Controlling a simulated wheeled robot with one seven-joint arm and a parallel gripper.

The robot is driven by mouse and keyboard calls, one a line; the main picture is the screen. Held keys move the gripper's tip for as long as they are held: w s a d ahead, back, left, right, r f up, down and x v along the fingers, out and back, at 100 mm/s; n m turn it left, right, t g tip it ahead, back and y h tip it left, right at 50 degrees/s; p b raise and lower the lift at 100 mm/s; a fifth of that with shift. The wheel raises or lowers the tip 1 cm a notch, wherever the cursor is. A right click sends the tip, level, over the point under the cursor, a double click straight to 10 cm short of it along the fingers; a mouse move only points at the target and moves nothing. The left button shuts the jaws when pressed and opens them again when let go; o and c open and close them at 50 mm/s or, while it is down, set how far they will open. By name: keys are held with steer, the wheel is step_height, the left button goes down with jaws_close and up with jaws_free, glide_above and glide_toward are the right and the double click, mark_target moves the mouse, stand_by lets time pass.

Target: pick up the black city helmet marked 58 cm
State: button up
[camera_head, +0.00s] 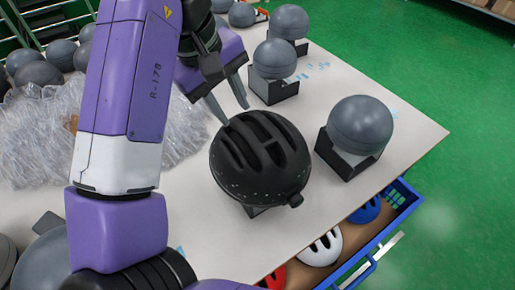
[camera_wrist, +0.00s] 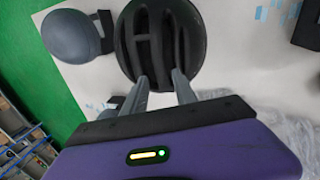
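A black vented helmet (camera_head: 262,165) sits on a dark stand on the white table, right of my arm in the head view. It also shows in the wrist view (camera_wrist: 160,40), at the top centre. No size mark is readable on it. My gripper (camera_head: 231,110) is at the helmet's far upper edge, with its two fingers apart. In the wrist view the gripper (camera_wrist: 162,85) points at the helmet's near rim, one finger on either side of a strip of it. I cannot tell whether the fingers touch the shell.
Grey round headforms (camera_head: 361,124) on black stands are right of and behind the helmet. Clear plastic wrap (camera_head: 45,130) covers the table's left. An open blue drawer (camera_head: 398,207) holding white, red and blue helmets juts out below the front edge. Green floor lies right.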

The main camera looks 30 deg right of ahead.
mark_target(245, 130)
steer(key=x, duration=0.6)
steer(key=shift+s+d+f, duration=0.15)
steer(key=shift+s+f, duration=0.1)
steer(key=shift+f, duration=0.1)
steer(key=shift+c, duration=0.4)
jaws_close()
stand_by(0.8)
